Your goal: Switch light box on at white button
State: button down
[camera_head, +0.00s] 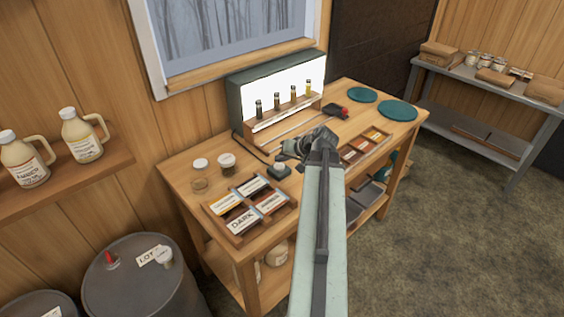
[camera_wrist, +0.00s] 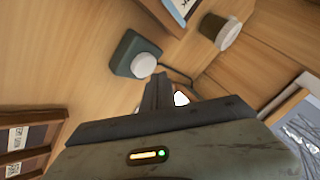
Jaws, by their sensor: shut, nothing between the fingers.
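The light box (camera_head: 240,93) stands at the back of the wooden table, and its front panel (camera_head: 285,85) shows bright white. A small dark switch box (camera_head: 279,174) with a white button (camera_head: 279,167) sits on the table in front of it. In the wrist view the round white button (camera_wrist: 144,64) faces the camera on its dark housing (camera_wrist: 127,49). My gripper (camera_wrist: 157,80) is shut and empty, its tips beside the button in that view. In the head view my gripper (camera_head: 288,151) is above the table near the switch box; I cannot tell whether it touches.
Small bottles (camera_head: 293,94) stand on a wooden rack before the panel. Two jars (camera_head: 200,176) and a divided tray of labelled cards (camera_head: 236,222) lie left of the switch box. Another tray (camera_head: 363,147) and teal discs (camera_head: 397,110) are to the right. A cable runs from the switch box.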

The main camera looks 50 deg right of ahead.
aim_at(281, 167)
notch_tip(281, 167, up, 6)
jog(key=p, duration=0.6)
